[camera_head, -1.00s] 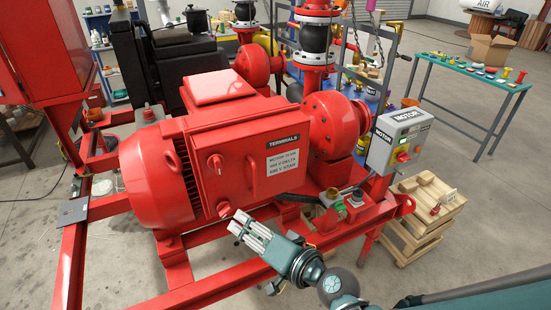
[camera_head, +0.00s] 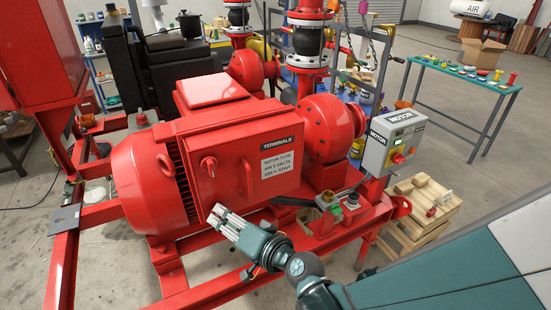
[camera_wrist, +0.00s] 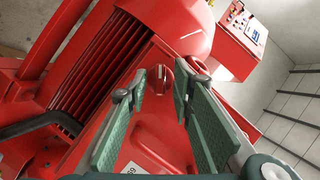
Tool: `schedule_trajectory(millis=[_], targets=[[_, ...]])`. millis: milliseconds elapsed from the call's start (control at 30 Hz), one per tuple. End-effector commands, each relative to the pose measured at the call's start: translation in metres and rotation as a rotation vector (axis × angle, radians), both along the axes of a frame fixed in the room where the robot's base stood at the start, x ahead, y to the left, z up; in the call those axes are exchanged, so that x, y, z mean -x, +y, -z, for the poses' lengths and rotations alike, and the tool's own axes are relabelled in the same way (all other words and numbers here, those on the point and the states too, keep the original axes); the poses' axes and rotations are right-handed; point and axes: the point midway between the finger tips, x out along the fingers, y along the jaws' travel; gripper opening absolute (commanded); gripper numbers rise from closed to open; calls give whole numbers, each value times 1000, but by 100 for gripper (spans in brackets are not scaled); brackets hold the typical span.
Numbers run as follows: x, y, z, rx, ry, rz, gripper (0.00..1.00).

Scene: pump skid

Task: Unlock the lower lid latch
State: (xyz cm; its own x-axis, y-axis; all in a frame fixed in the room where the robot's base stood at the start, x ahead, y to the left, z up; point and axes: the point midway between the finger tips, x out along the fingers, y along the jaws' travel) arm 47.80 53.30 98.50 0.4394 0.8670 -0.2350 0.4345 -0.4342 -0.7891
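The grey-lettered terminal box lid (camera_head: 227,160) is on the side of the red motor in the head view. Its upper latch (camera_head: 210,165) is a red knob near the lid's left edge. The lower latch is hidden behind my fingertips there. In the wrist view a round red latch knob with a raised grip (camera_wrist: 160,79) shows just beyond and between my fingertips; it appears to be the lower latch. My gripper (camera_head: 219,213) is at the lid's lower left corner. In the wrist view my gripper (camera_wrist: 158,94) has its two green-padded fingers apart, with nothing between the pads.
A lid handle (camera_head: 248,180) stands out right of the latches. The red skid frame (camera_head: 190,296) runs below my gripper. A grey motor control box (camera_head: 393,142) is to the right. Motor cooling fins (camera_wrist: 92,80) are left of my fingers in the wrist view.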

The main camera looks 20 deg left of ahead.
Motion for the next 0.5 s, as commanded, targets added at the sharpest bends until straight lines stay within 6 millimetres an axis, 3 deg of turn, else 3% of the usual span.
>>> schedule_trajectory(millis=[200,400,500], targets=[[0,0,0,0,0,0,24],[0,0,0,0,0,0,0],[0,0,0,0,0,0,0]])
